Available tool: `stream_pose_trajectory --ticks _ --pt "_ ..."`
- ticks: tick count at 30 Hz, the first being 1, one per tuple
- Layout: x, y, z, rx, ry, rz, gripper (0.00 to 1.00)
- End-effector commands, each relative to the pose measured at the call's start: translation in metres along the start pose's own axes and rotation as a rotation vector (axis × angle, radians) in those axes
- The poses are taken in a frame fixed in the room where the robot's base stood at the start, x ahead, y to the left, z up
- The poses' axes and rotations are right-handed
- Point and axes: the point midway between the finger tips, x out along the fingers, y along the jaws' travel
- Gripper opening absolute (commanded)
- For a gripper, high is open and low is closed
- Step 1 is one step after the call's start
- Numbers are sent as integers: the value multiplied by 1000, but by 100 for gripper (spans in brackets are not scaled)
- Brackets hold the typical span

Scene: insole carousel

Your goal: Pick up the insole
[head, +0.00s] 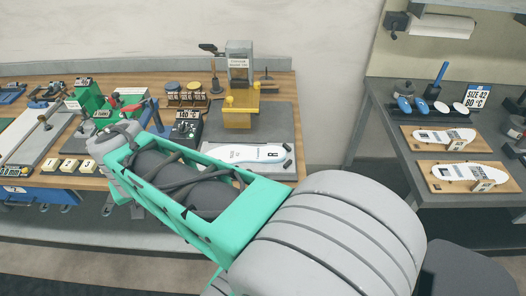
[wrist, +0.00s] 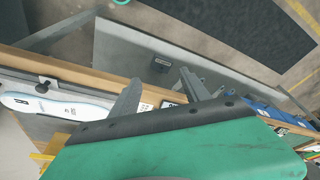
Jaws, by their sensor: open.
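A white insole (head: 245,152) with a blue edge and dark lettering lies flat on a pale plate at the right end of the wooden bench. In the head view my arm crosses in front of the bench, and the fingers cannot be made out.
A yellow press (head: 240,108) stands behind the insole. A grey side table (head: 385,115) at the right bears two more white insoles (head: 445,138) on wooden boards. Numbered blocks (head: 70,165) sit at the bench's front left.

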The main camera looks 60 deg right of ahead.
Motion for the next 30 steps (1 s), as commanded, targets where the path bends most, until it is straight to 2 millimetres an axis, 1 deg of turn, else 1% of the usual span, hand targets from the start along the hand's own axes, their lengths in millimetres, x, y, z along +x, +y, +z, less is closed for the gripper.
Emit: stream_pose_trajectory --ticks 1,2,3,4,5,6,8,9,10,12,15,20,27,30 --pt "-7 44 -30 249 -15 76 59" --pt "-7 74 -46 422 -17 127 62" --pt "-7 118 -61 657 -16 199 65" --pt "-7 152 -69 828 -11 253 67" --pt "-7 186 -73 993 -4 307 69" --pt "-6 227 -73 1196 8 376 69" --pt "-6 281 -66 1454 31 469 69" --pt "-6 308 -59 1588 48 519 69" --pt "-5 324 -54 1668 58 551 69" --pt "-4 348 -44 1789 78 601 69" --pt "6 361 -36 1840 88 622 69" --pt "25 367 -28 1834 86 619 69" --pt "60 378 -12 1833 86 618 69" --pt "65 380 -11 1831 89 615 69"
